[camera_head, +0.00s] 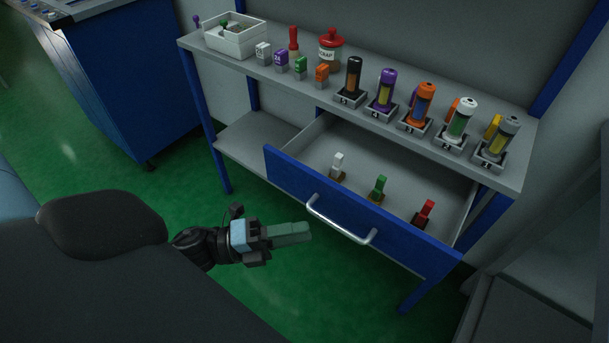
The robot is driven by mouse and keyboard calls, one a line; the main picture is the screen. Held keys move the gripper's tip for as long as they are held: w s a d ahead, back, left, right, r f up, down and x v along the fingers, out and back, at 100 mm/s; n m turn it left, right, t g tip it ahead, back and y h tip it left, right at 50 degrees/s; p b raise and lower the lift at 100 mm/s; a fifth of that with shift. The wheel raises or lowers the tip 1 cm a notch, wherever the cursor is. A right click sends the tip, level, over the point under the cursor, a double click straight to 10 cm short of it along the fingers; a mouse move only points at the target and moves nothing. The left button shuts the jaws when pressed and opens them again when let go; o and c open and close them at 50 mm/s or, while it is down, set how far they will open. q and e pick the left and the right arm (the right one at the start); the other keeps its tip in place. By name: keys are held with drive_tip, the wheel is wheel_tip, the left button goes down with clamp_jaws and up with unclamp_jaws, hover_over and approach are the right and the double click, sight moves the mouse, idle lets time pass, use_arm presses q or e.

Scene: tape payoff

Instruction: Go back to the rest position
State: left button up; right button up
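My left gripper (290,234) is in the lower middle of the view, in front of the grey bench and left of the drawer handle. It points to the right. Its fingers show side-on, so I cannot tell whether it is open or shut. It stands apart from the handle (340,220). The blue-fronted drawer (290,181) is pulled open. Inside it stand a white-topped piece (338,162), a green one (379,187) and a red one (424,213). My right gripper is not in view.
The grey benchtop (300,90) carries several coloured cylinders in numbered holders, small coloured blocks, a red-lidded scrap jar (330,48) and a white bin (235,40). A blue cabinet (120,75) stands at the left. Green floor (130,175) lies clear between them.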

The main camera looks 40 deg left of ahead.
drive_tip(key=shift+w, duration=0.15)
